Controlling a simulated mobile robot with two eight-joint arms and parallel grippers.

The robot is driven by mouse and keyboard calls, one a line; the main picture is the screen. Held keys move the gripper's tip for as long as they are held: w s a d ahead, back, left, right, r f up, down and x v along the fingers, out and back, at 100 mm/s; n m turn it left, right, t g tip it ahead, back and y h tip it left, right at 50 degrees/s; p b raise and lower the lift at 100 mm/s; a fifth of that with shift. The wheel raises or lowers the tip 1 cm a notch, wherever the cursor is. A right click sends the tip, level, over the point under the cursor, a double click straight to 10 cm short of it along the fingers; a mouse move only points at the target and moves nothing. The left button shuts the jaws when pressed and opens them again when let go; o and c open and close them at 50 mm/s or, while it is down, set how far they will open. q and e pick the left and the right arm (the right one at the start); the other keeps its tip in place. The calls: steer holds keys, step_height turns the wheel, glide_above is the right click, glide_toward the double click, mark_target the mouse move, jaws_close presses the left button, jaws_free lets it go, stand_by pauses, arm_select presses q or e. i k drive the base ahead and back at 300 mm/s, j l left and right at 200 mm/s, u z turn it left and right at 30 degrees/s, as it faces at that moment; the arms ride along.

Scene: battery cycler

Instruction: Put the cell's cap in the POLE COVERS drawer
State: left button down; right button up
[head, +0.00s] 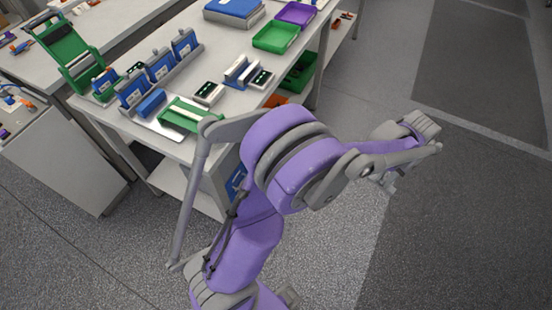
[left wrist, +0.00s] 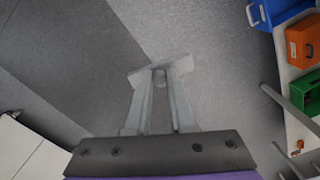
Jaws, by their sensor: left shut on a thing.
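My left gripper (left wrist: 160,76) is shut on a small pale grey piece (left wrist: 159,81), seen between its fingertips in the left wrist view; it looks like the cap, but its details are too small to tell. In the head view my left arm reaches right, and its end is over open floor, away from the bench. Blue cells (head: 160,65) stand in a rack on the bench (head: 215,35). No POLE COVERS label is readable, so I cannot tell which drawer it is. My right gripper is not in view.
A green tray (head: 276,37) and a purple tray (head: 295,14) lie on the bench. A green fixture (head: 185,115) stands at its near end. The left wrist view shows a blue bin (left wrist: 280,9) and an orange bin (left wrist: 302,41) at upper right. The floor (head: 440,240) at right is clear.

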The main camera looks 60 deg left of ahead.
mark_target(100, 84)
steer(key=i+j+u, duration=0.15)
steer(key=u, duration=0.3)
steer(key=i+u, duration=0.25)
steer(key=u, duration=0.15)
steer(key=i+u, duration=0.2)
steer(key=u, duration=0.25)
steer(key=i+u, duration=0.25)
steer(key=u, duration=0.2)
